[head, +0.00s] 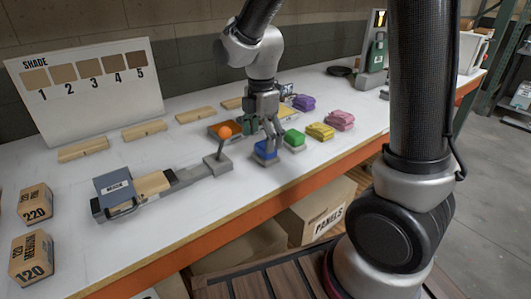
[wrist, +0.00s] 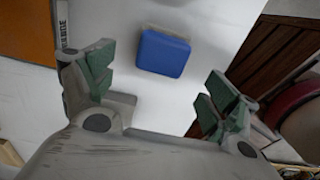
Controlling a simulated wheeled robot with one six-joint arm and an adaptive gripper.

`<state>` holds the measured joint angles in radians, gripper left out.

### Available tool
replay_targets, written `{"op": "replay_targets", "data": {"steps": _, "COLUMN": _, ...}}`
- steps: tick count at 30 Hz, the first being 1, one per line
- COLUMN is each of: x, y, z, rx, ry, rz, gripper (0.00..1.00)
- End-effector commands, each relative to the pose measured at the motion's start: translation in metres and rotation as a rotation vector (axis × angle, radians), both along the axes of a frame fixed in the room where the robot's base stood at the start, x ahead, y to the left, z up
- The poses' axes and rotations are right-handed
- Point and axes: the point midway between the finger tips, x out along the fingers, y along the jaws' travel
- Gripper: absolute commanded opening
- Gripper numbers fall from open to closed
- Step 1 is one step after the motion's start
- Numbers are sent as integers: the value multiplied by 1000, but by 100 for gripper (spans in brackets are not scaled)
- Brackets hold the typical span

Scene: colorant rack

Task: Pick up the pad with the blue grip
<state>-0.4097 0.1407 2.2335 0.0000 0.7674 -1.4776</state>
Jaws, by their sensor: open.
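The pad with the blue grip (head: 264,155) sits on the white bench near its front edge. In the wrist view its blue grip (wrist: 162,53) lies ahead of the fingers, roughly centred between them, with a strip of the grey pad showing along its upper edge. No contact with the pad shows.
Pads with green (head: 293,138), yellow (head: 320,131), pink (head: 340,120) and purple (head: 303,102) grips stand to the right. A fixture with an orange ball lever (head: 224,131) stands close on the left.

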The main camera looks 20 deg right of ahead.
Motion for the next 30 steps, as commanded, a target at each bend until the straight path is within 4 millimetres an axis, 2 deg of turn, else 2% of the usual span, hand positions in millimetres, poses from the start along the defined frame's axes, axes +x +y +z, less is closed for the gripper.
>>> {"op": "replay_targets", "data": {"steps": 9, "x": 3, "y": -3, "z": -47, "rx": -1, "ry": 3, "rz": -1, "gripper": 88}}
{"op": "replay_targets", "data": {"steps": 18, "x": 3, "y": -3, "z": -53, "rx": 0, "ry": 0, "rz": -2, "gripper": 88}}
{"op": "replay_targets", "data": {"steps": 20, "x": 3, "y": -3, "z": -53, "rx": 0, "ry": 0, "rz": -2, "gripper": 78}}
{"op": "replay_targets", "data": {"steps": 26, "x": 3, "y": -3, "z": -53, "rx": 0, "ry": 0, "rz": -2, "gripper": 42}}
{"op": "replay_targets", "data": {"steps": 27, "x": 3, "y": -3, "z": -53, "rx": 0, "ry": 0, "rz": -2, "gripper": 39}}
{"op": "replay_targets", "data": {"steps": 30, "x": 3, "y": -3, "z": -53, "rx": 0, "ry": 0, "rz": -2, "gripper": 39}}
